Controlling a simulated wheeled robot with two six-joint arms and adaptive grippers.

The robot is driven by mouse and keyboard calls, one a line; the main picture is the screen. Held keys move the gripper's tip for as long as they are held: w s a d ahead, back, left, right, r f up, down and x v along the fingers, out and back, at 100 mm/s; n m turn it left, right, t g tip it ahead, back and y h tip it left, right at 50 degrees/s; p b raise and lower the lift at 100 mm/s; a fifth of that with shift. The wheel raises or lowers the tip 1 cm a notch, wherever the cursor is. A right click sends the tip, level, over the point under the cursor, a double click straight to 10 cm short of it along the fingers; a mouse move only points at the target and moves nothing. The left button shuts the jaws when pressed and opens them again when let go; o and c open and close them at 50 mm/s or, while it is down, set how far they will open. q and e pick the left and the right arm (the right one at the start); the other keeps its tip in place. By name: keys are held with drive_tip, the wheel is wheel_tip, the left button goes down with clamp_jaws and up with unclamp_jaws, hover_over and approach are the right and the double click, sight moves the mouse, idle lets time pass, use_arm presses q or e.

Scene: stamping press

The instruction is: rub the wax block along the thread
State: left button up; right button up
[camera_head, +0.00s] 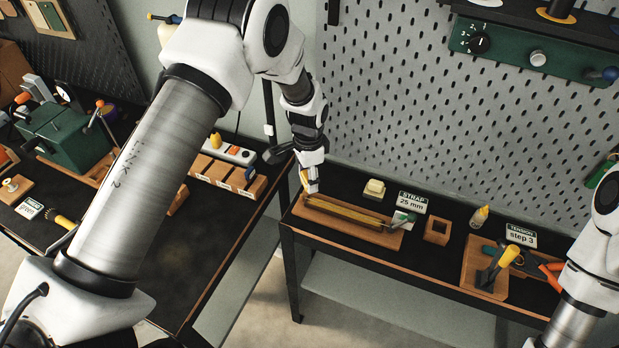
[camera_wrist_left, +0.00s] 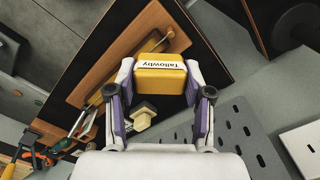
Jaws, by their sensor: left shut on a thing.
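My left gripper (camera_head: 309,184) is shut on a yellow wax block (camera_head: 304,178) at the left end of a wooden board (camera_head: 390,238). In the left wrist view the block (camera_wrist_left: 160,82) sits between both fingers of the gripper (camera_wrist_left: 160,92), with a white "Tallowby" label. The board (camera_wrist_left: 128,48) lies beyond it. A long, thin yellowish strip (camera_head: 350,212), perhaps the thread, runs lengthwise along the board. I cannot tell whether the block touches it. My right gripper is out of view; only part of that arm shows at the right edge.
Behind the board is a pale yellow block on a dark base (camera_head: 374,189). A "STRAP 25 mm" card (camera_head: 411,203), a small wooden box (camera_head: 437,230) and a yellow-handled tool (camera_head: 500,266) stand to the right. A perforated wall (camera_head: 450,120) closes off the back.

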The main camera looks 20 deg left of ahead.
use_arm(q)
drive_tip(key=shift+a+r+p, duration=0.15)
drive_tip(key=shift+r+p, duration=0.3)
drive_tip(key=shift+r, duration=0.75)
drive_tip(key=shift+w, duration=0.1)
